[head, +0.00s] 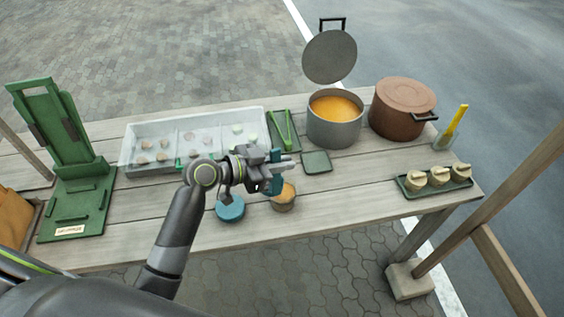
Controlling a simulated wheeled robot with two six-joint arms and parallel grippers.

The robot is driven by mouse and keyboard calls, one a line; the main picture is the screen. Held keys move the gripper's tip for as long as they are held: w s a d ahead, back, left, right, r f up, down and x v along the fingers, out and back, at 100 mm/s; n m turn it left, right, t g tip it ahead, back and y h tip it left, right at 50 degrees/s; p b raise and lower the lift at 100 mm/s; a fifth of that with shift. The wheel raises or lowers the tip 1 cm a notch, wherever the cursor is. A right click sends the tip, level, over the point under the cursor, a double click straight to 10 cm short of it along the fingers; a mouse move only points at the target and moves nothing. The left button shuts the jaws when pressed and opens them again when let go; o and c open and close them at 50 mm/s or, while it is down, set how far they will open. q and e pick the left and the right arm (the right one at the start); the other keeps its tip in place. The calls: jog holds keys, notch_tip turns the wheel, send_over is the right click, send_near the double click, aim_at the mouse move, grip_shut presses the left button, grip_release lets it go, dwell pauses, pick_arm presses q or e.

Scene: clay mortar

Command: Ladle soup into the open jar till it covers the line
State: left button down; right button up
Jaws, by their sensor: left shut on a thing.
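A big grey pot (334,132) of orange soup stands open at the back right of the table, its round lid (330,57) raised behind it. A small open jar (284,205) stands near the front edge with orange inside; its line cannot be made out. My left gripper (281,172) is above and just behind the jar, shut on an upright teal piece (276,186). The rest of that piece is hidden, so I cannot tell whether it is the ladle. A round teal lid (230,209) lies left of the jar. My right gripper is not in view.
A small green mat (316,163) is before the pot. A closed brown pot (402,110), yellow-handled tool (456,122), tray of lidded jars (440,187) and green stand (75,195) flank it.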

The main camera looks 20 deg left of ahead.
aim_at(274, 150)
pick_arm(q)
jog(key=shift+r+p, duration=1.8)
jog(key=shift+r, duration=0.8)
jog(key=shift+f, duration=0.1)
